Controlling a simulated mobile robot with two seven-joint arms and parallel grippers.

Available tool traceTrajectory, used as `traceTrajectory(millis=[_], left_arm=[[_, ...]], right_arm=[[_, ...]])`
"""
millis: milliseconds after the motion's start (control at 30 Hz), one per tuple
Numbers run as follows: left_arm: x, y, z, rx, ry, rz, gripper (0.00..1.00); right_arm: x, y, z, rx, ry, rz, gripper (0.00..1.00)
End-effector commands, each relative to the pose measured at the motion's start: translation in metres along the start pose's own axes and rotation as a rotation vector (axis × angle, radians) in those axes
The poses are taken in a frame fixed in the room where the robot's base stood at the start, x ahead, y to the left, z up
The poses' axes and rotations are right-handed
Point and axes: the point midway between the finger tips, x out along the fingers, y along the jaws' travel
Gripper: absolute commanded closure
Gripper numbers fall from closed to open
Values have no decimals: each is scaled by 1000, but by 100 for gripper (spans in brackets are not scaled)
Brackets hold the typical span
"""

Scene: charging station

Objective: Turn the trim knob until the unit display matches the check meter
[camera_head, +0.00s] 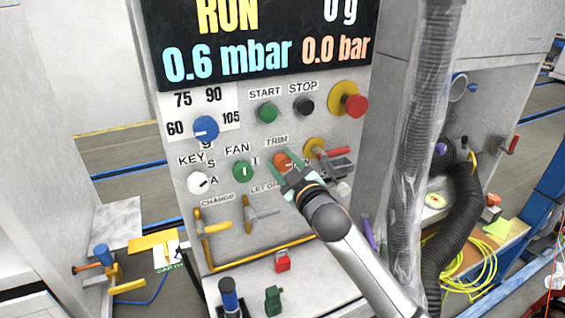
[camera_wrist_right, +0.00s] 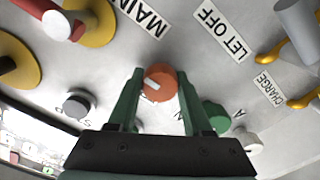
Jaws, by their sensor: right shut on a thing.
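The orange trim knob (camera_head: 283,160) sits on the grey panel under the TRIM label. My right gripper (camera_head: 281,165) is shut on it, its green fingers on either side. In the right wrist view the orange knob (camera_wrist_right: 160,80) shows between the fingertips (camera_wrist_right: 159,86), with a pale mark on its face. The unit display (camera_head: 262,45) at the top of the panel reads RUN, 0 g, 0.6 mbar and 0.0 bar; its upper edge is cut off. I cannot make out a check meter in either view. My left gripper is not in view.
Near the knob are a green FAN knob (camera_head: 243,170), a white KEY knob (camera_head: 198,183), a blue selector (camera_head: 205,128), START (camera_head: 267,112) and STOP (camera_head: 304,105) buttons and a red emergency button (camera_head: 354,104). A red-handled valve (camera_head: 327,152) is close on the right. Yellow hooked handles (camera_head: 206,238) stand below.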

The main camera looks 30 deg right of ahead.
Motion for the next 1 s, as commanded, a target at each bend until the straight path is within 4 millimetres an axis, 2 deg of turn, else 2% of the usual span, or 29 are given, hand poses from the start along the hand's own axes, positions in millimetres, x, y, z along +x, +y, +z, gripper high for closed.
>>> traceTrajectory(millis=[33, 300, 667, 767, 1000], left_arm=[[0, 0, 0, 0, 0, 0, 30], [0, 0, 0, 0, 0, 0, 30], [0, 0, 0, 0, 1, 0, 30], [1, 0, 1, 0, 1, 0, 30], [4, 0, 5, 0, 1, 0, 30]], right_arm=[[0, 0, 0, -1, 0, 1, 49], [0, 0, 0, -2, 1, 0, 21], [-6, 0, 0, -2, 0, 0, 21], [-18, -1, 1, -2, 0, 0, 21], [-63, -2, 2, -2, -1, -1, 21]])
